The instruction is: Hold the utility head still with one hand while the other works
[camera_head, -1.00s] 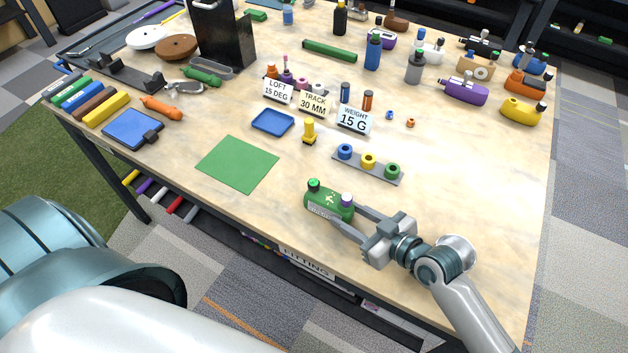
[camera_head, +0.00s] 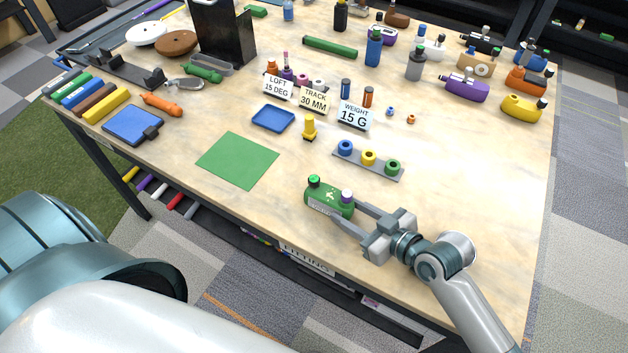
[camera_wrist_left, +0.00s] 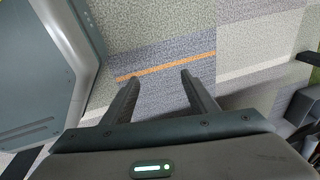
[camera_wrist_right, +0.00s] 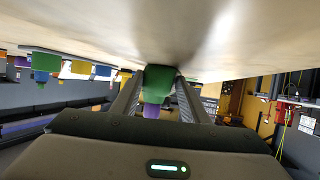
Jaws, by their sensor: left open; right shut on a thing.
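The green utility head (camera_head: 322,199) lies near the front edge of the table, with a green cap and a white-and-purple cap on top and a pale label on its side. My right gripper (camera_head: 346,217) comes in from the right and is shut on the head's right end. In the right wrist view the green head (camera_wrist_right: 158,78) sits between the fingers (camera_wrist_right: 158,98), with a purple part at its lower side. My left gripper (camera_wrist_left: 158,85) is open and empty above the carpeted floor; it does not show in the head view.
A grey rack (camera_head: 379,168) with blue, yellow and green rings stands behind the head. The table right of the rack is largely clear.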

